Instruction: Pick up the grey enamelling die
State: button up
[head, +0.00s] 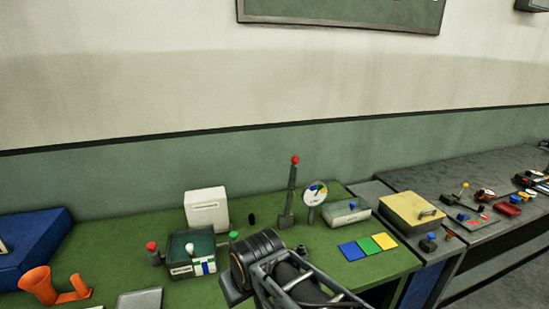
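I cannot pick out a grey enamelling die with certainty. A small dark upright cylinder (251,218) stands on the green bench top, right of the white box; it is too small to tell whether it is the die. My arm reaches up from the bottom edge at the middle in the head view. My gripper (235,287) is at its end, over the bench's front part, apart from the dark cylinder. Its fingers are mostly hidden by my own wrist, and I cannot see anything held.
A yellow-lidded box (408,210) stands right. Bare bench lies left of centre.

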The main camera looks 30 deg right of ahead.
aim_at(301, 246)
jog(key=z, duration=1.3)
